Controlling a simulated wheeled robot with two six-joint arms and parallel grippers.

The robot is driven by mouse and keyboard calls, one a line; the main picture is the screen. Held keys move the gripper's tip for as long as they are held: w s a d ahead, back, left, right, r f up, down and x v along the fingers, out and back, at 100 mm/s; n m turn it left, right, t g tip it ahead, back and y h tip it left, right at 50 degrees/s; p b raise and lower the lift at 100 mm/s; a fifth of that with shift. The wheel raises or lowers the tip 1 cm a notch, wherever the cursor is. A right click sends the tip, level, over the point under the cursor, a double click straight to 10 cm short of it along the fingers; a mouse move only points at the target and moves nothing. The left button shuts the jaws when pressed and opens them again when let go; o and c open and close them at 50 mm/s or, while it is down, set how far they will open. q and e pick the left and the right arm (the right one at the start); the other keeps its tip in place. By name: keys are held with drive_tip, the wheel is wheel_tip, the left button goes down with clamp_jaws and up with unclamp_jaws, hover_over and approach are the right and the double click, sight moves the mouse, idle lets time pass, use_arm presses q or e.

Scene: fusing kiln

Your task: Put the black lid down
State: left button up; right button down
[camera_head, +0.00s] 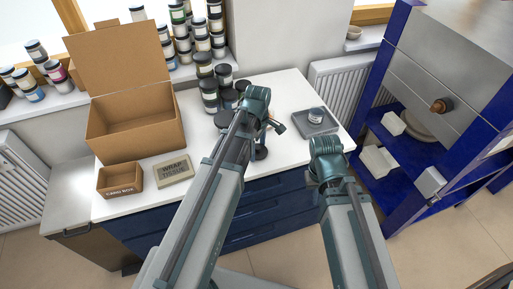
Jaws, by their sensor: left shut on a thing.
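My left gripper (269,129) is low over the white worktop, partly hidden behind its own arm. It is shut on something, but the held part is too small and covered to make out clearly. A dark round piece (261,153), which looks like a black lid, shows just below it; I cannot tell whether it touches the worktop. My right arm's wrist (327,160) is at the worktop's front edge, right of the left gripper. Its fingers are hidden.
Several dark-lidded jars (208,97) stand behind the left arm. The blue-framed kiln (440,60) is right.

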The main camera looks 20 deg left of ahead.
sight(257, 147)
use_arm(q)
drive_tip(key=shift+f, duration=0.25)
drive_tip(key=o, duration=1)
drive_tip(key=shift+r, duration=0.1)
wheel_tip(257, 147, up, 12)
drive_tip(key=p, duration=1.2)
drive_tip(key=shift+r, duration=0.15)
